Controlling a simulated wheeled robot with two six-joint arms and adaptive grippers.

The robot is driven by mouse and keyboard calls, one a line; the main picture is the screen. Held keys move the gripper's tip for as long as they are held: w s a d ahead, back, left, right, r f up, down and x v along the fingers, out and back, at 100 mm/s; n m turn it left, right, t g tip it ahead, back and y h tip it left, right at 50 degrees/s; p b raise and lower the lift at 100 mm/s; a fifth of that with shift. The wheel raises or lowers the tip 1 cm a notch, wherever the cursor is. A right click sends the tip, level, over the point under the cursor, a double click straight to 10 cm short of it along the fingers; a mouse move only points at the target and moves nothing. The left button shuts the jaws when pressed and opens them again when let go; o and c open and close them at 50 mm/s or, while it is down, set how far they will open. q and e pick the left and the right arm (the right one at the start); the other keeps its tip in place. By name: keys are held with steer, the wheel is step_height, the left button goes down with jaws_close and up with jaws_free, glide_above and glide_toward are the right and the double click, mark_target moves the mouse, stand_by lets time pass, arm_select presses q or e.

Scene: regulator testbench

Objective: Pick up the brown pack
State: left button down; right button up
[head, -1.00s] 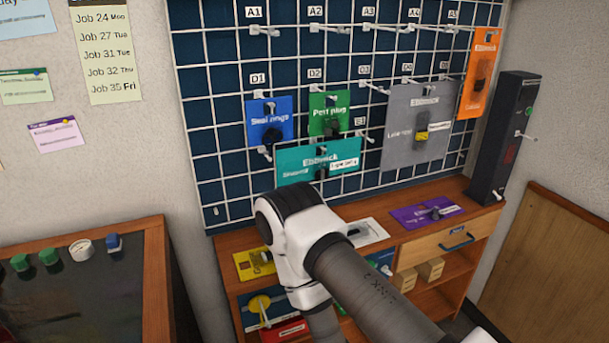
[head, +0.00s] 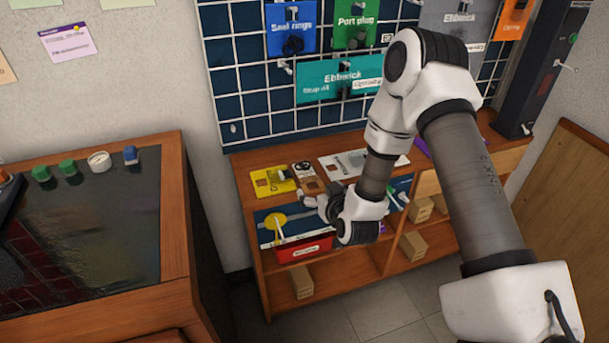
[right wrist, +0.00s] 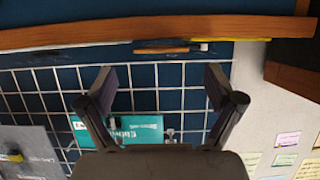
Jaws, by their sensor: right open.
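The brown pack (head: 314,186) lies on the wooden shelf top, between a yellow pack and a white pack; it is small and partly covered by a paler piece with a dark round part. In the right wrist view, which is upside down, a thin brown strip, likely the same pack (right wrist: 160,48), shows edge-on near the counter edge. My right gripper (head: 314,203) is in front of and just below the brown pack in the head view, apart from it as far as I can tell. In the right wrist view its fingers (right wrist: 160,85) are spread and empty. My left gripper is not in view.
A yellow pack (head: 272,182) lies left of the brown one and a white pack (head: 340,163) right of it. The grid panel (head: 232,108) with hanging packs stands behind. A red bin (head: 304,248) is on the shelf below. A dark-topped bench (head: 100,235) stands at left.

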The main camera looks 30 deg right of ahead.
mark_target(311, 182)
steer(key=x, duration=0.4)
steer(key=shift+w+f, duration=0.2)
steer(key=shift+w, duration=0.1)
steer(key=c, duration=1.1)
